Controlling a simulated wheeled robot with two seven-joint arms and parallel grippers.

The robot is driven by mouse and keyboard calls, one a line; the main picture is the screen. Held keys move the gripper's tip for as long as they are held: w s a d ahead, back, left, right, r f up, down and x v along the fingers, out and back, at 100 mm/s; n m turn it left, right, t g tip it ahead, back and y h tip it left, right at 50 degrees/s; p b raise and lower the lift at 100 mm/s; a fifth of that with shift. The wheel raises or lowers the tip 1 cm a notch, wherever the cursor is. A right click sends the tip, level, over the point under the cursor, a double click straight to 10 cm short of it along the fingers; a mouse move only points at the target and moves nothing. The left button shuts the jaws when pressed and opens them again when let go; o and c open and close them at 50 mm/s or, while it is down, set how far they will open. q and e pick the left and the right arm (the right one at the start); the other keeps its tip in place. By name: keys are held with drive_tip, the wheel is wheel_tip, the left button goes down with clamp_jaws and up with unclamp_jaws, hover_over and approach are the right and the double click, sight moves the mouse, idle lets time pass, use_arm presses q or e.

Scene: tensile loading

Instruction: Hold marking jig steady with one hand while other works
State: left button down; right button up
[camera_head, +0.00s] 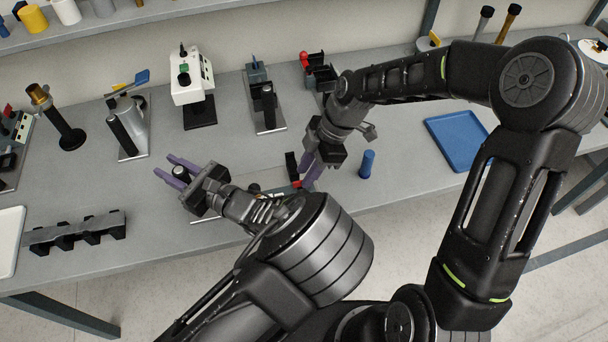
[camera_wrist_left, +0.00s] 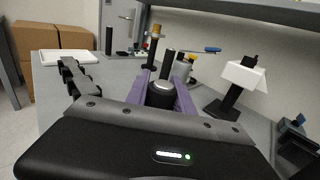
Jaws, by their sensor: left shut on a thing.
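My left gripper (camera_head: 176,172) has purple fingers on either side of a short dark cylindrical knob (camera_head: 181,173) and is shut on it. In the left wrist view the knob (camera_wrist_left: 161,96) sits between both fingers. A flat plate (camera_head: 205,218) with a pale edge, likely the marking jig's base, lies on the bench, mostly hidden under my left gripper and wrist. Whether the knob joins it is hidden. My right gripper (camera_head: 309,172) points down beside a black upright block (camera_head: 291,165) with a red part (camera_head: 297,184) near its foot. Its finger gap is unclear.
A blue cylinder (camera_head: 367,164) stands right of my right gripper, and a blue tray (camera_head: 458,140) lies further right. Several bench devices, including a white one (camera_head: 191,82), line the back. A black slotted rack (camera_head: 75,232) is at the front left.

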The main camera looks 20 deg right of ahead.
drive_tip(key=shift+x, duration=1.1)
clamp_jaws()
